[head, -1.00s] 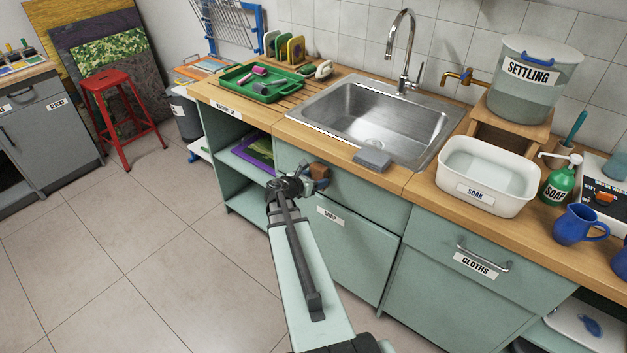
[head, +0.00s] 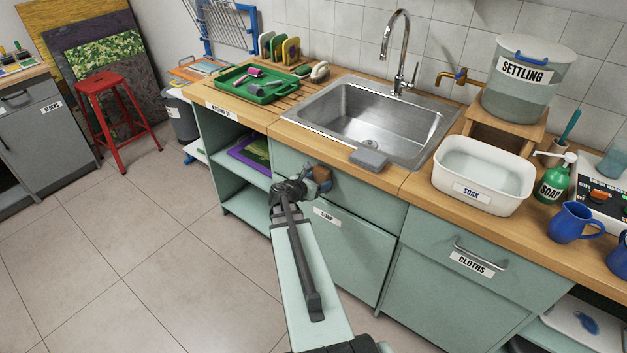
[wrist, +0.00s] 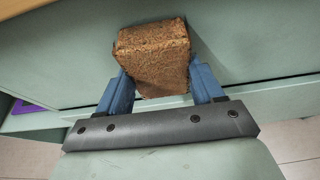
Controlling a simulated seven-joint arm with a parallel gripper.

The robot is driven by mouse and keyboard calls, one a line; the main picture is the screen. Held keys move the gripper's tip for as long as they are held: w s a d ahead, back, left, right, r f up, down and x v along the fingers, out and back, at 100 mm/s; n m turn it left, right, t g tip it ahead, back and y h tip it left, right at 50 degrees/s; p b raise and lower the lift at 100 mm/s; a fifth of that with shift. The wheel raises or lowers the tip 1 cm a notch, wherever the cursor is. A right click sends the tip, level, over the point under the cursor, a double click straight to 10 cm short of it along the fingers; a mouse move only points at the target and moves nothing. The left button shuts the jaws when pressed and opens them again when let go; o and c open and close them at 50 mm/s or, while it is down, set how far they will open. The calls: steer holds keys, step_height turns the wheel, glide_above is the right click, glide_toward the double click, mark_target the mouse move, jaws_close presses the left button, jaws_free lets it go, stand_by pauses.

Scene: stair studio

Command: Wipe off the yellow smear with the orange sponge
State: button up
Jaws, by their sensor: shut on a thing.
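My gripper (head: 308,183) is in front of the green cabinet front, below the counter edge and left of the sink's middle. It is shut on a brownish-orange, rough-textured block, the sponge (head: 322,174). In the wrist view the sponge (wrist: 153,55) sits between the blue fingers of my gripper (wrist: 161,82), and its far end sticks out beyond them. The cabinet front is behind it; I cannot tell whether they touch. I see no yellow smear in either view.
The wooden counter (head: 420,186) holds a steel sink (head: 345,125), a grey block (head: 369,158) at the sink's front edge, a white soak tub (head: 483,190), a soap bottle (head: 552,185) and a blue jug (head: 576,222). A green tray (head: 262,92) is at left. The floor (head: 150,270) is clear.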

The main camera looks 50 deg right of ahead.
steer(key=shift+s, duration=0.7)
steer(key=shift+s+d, duration=0.1)
steer(key=w, duration=0.4)
steer(key=shift+w, duration=0.15)
steer(key=a, duration=0.6)
stand_by(0.5)
steer(key=shift+a, duration=0.1)
